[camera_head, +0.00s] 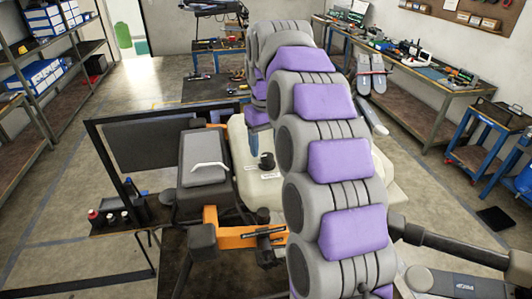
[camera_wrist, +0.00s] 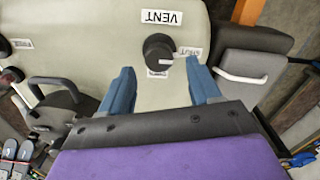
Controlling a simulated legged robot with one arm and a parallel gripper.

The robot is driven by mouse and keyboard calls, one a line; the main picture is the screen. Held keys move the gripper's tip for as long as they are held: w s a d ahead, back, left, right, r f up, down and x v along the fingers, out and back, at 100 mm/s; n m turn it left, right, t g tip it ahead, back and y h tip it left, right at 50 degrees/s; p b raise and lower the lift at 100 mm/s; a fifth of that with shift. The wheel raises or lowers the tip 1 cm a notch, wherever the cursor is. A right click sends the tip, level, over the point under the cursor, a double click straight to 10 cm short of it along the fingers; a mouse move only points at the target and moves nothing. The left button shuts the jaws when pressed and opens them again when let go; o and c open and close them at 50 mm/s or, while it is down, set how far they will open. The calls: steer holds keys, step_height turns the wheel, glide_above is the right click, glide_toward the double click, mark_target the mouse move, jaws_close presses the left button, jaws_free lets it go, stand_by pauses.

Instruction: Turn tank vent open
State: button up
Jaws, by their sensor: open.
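The cream tank (camera_wrist: 85,25) fills the upper wrist view and shows beyond my arm in the head view (camera_head: 246,185). The black vent knob (camera_wrist: 158,50) stands on it, beside a VENT label (camera_wrist: 162,17) that appears upside down. Small white labels lie beside the knob (camera_wrist: 189,51) and at its lower edge (camera_wrist: 158,73); their words are hard to read. My gripper (camera_wrist: 160,65) is open, its blue fingers apart with one tip on each side of the knob's near edge. Contact is not visible. In the head view the knob (camera_head: 267,160) is partly clear of my arm.
A grey box with a white handle (camera_head: 205,170) stands left of the tank, also seen in the wrist view (camera_wrist: 245,75). A black handle (camera_wrist: 55,90) is left of my gripper. An orange frame (camera_head: 235,237) is in front. Workbenches (camera_head: 420,85) and shelves (camera_head: 60,60) line the room.

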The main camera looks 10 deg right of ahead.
mark_target(267, 159)
steer(key=shift+f, duration=1.35)
steer(key=c, duration=1)
steer(key=shift+c, duration=0.2)
